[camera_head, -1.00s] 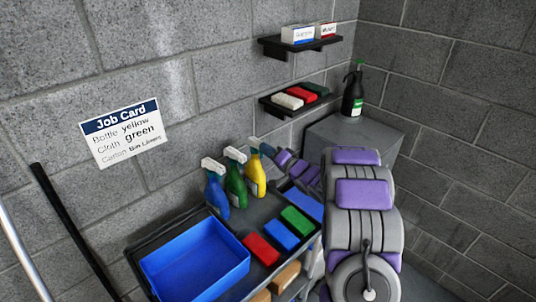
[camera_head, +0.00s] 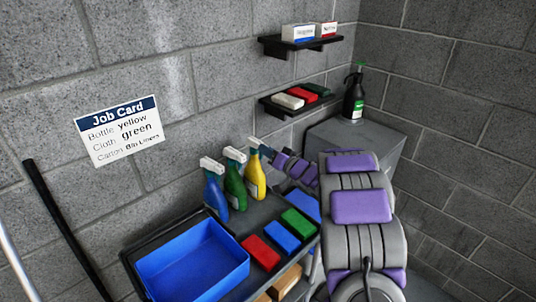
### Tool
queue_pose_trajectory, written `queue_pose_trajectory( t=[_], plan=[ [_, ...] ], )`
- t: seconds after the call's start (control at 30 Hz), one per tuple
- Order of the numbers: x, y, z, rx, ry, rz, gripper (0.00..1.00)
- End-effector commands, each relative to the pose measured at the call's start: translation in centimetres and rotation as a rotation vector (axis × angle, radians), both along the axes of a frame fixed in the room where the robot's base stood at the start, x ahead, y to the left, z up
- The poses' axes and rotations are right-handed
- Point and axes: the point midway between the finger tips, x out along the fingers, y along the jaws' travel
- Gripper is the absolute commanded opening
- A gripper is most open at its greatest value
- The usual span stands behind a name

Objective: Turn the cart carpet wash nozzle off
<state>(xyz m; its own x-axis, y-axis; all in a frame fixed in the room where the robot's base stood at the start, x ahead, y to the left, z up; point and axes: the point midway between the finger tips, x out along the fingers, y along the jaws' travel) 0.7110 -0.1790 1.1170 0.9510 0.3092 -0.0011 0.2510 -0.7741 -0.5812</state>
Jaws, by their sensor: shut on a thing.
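Three spray bottles stand in a row on the cart: a blue one (camera_head: 215,192), a green one (camera_head: 234,186) and a yellow one (camera_head: 256,180), each with a pale nozzle head. I cannot read which is carpet wash. My purple and grey arm reaches from the lower right behind the cart. My gripper (camera_head: 266,150) is at the yellow bottle's nozzle (camera_head: 254,142), small and partly hidden there, and seems shut on it. The yellow bottle stands upright. The nozzle's on or off setting is too small to tell.
The cart holds a blue tray (camera_head: 194,262) and red, blue and green cloths (camera_head: 282,236). A job card (camera_head: 120,131) reads bottle yellow, cloth green, carton bin liners. Two wall shelves (camera_head: 300,104) hold cloths and cartons. A dark bottle (camera_head: 353,95) stands on a grey cabinet (camera_head: 360,135).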

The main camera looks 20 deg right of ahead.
Motion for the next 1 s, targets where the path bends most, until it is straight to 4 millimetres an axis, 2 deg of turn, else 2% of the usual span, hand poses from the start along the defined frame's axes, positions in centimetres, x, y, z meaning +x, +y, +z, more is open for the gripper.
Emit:
queue_pose_trajectory(
  t=[0.87, 1.0],
  plan=[
    [-0.08, -0.04, -0.11, -0.31, -0.102, 0.0, 0.13],
    [-0.08, -0.01, -0.12, -0.402, -0.131, 0.0, 0.13]
  ],
)
